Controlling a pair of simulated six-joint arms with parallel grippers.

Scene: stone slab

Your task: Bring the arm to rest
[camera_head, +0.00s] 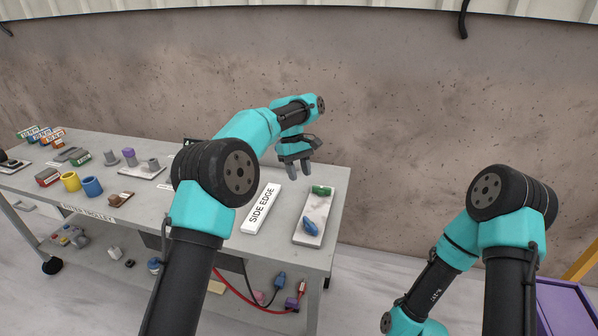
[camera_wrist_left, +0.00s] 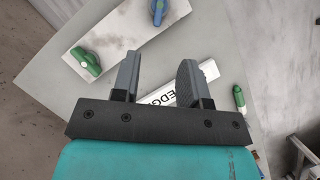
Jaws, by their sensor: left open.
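My left arm reaches over the grey table (camera_head: 222,243). My left gripper (camera_head: 299,171) hangs near the table's far right part, above the surface, with its fingers apart and nothing between them. In the left wrist view the open fingers (camera_wrist_left: 158,66) also show empty.
A white "SIDE EDGE" block (camera_head: 262,208) lies left of the slab. A lower shelf holds loose items and cables. A purple bin (camera_head: 565,305) is at the right.

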